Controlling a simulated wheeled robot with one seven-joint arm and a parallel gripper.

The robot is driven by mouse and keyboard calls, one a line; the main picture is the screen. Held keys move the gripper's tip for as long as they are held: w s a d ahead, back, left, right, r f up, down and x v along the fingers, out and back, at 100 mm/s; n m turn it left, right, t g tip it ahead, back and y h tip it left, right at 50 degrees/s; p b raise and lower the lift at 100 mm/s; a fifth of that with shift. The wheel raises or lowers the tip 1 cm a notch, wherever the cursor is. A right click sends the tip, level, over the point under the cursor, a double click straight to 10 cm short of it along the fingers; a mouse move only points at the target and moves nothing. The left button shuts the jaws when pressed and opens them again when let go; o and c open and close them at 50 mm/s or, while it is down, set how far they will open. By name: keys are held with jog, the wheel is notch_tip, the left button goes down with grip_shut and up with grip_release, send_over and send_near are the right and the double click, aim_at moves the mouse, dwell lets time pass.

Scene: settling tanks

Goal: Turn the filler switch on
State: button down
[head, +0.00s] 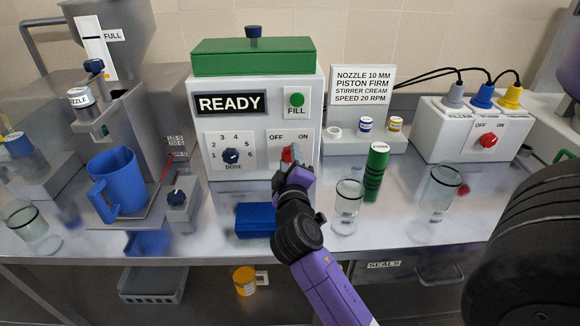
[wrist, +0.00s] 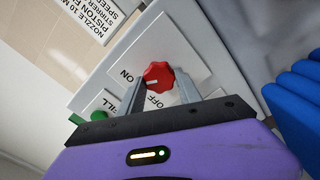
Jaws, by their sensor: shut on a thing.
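The white dosing machine (head: 255,120) has a READY display, a green FILL button (head: 297,99) and a red rotary switch (head: 287,154) between OFF and ON labels. My gripper (head: 292,163) reaches its front from below and partly hides the switch in the head view. In the wrist view the red knob (wrist: 158,74) sits between the two fingers of my gripper (wrist: 160,86), which is shut on it. A second red OFF/ON knob (head: 488,140) is on the white box with plugs (head: 465,128) at right.
A blue jug (head: 117,183) stands at left by a grey machine. A blue block (head: 255,221) lies below the switch, left of my arm. A green cylinder (head: 376,172) and glass jars (head: 347,205), (head: 437,190) stand to the right on the steel bench.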

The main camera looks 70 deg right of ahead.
jog(key=shift+m+b, duration=0.35)
jog(key=shift+m, duration=0.35)
jog(key=c, duration=0.8)
grip_release()
jog(key=shift+a, duration=0.1)
jog(key=b+v, duration=0.1)
jog(key=v, duration=0.6)
jog(key=shift+s+a, duration=0.15)
jog(key=shift+a, duration=0.15)
